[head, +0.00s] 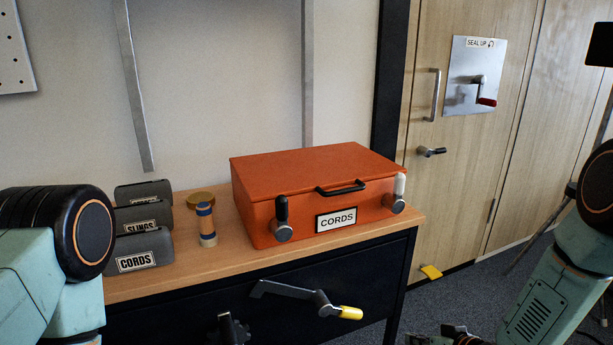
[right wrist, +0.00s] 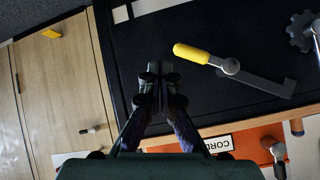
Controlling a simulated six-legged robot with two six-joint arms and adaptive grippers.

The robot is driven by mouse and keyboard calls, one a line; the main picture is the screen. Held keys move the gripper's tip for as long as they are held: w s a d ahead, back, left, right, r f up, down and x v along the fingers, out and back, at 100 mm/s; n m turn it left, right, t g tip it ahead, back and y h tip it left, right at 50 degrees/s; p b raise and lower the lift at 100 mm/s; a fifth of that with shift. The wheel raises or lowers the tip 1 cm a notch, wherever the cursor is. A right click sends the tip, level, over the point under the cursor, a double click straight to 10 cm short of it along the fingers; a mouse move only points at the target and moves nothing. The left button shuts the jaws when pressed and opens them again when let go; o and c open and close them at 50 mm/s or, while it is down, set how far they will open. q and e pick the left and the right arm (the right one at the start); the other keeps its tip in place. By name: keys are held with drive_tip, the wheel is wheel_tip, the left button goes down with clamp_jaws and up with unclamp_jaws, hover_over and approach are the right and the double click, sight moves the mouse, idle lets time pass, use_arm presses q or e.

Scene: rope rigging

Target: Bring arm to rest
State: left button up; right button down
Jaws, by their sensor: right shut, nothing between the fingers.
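My right gripper (head: 455,335) shows only in part at the bottom edge of the head view, low in front of the cabinet's right side. In the right wrist view the right gripper (right wrist: 157,82) has its fingers together with nothing between them. It is apart from the yellow-tipped crank (right wrist: 215,60), which lies to the right of the fingertips in that view. My left arm comes in at the left of the head view, but its gripper is not to be made out.
An orange CORDS box (head: 295,200), lid down, stands on the wooden cabinet top (head: 165,280) beside labelled grey cases (head: 147,252) and a banded cylinder (head: 206,225). The crank (head: 318,301) juts from the dark front. Wooden doors (head: 445,215) stand right; carpet (head: 480,290) is open.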

drive_tip(key=s+a+f+g+h, duration=0.1)
drive_tip(key=s+f+g, duration=0.1)
drive_tip(key=s, duration=0.9)
drive_tip(key=s+a+f+g+h, duration=0.1)
drive_tip(key=s+f+g, duration=0.2)
drive_tip(key=s, duration=0.9)
drive_tip(key=s+a+f+m+g+h, duration=0.1)
drive_tip(key=s+g, duration=0.3)
drive_tip(key=s, duration=0.7)
drive_tip(key=shift+s+f+g+h, duration=0.3)
drive_tip(key=shift+s+f+h, duration=0.1)
drive_tip(key=shift+f, duration=0.35)
